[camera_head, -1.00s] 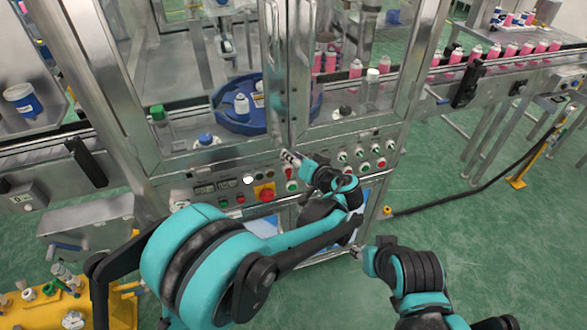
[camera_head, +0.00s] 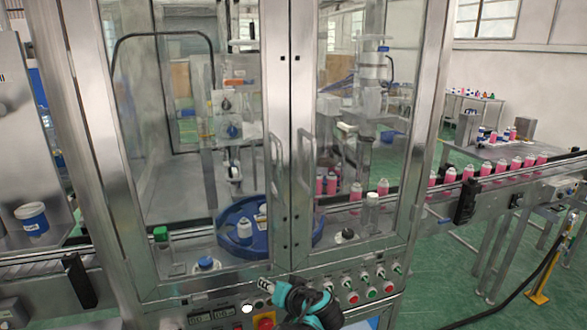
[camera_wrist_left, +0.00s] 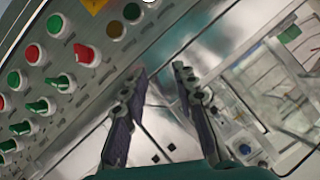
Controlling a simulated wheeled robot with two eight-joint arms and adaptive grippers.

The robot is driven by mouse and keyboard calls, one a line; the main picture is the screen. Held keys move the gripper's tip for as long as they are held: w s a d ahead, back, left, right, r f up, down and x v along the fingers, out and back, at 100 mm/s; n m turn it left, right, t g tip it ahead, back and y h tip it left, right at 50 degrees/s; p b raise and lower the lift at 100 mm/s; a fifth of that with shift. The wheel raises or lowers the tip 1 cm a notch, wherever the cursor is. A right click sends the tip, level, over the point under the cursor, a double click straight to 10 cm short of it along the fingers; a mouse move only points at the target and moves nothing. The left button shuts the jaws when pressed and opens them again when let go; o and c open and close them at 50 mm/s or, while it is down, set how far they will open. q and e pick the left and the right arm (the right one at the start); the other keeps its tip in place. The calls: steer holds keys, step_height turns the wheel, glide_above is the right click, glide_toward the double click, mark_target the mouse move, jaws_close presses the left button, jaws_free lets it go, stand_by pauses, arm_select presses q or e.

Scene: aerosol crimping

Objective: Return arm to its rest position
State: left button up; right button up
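My left gripper (camera_head: 266,286) shows in the head view at the lower middle, in front of the top of the machine's control panel (camera_head: 225,309) and below the door handles (camera_head: 278,165). Its arm is mostly cut off by the bottom edge. In the left wrist view the two dark fingers of this gripper (camera_wrist_left: 159,72) stand apart with nothing between them. The panel's red, green and yellow buttons (camera_wrist_left: 60,83) lie to their left, and glass and metal to their right. My right gripper is outside both views.
The machine's glass doors (camera_head: 200,150) stand in front of the arm, with a blue turntable (camera_head: 240,246) inside. A conveyor (camera_head: 510,190) with pink cans (camera_head: 500,168) runs off to the right.

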arm_select(q)
steer(key=s+a+f+g+h, duration=0.2)
steer(key=s+a+g+h, duration=0.1)
steer(key=s+a, duration=0.95)
steer(key=s+f+h, duration=0.3)
steer(key=s, duration=1)
steer(key=shift+d+f+n, duration=0.15)
steer(key=shift+f+n, duration=0.15)
steer(key=shift+s, duration=0.1)
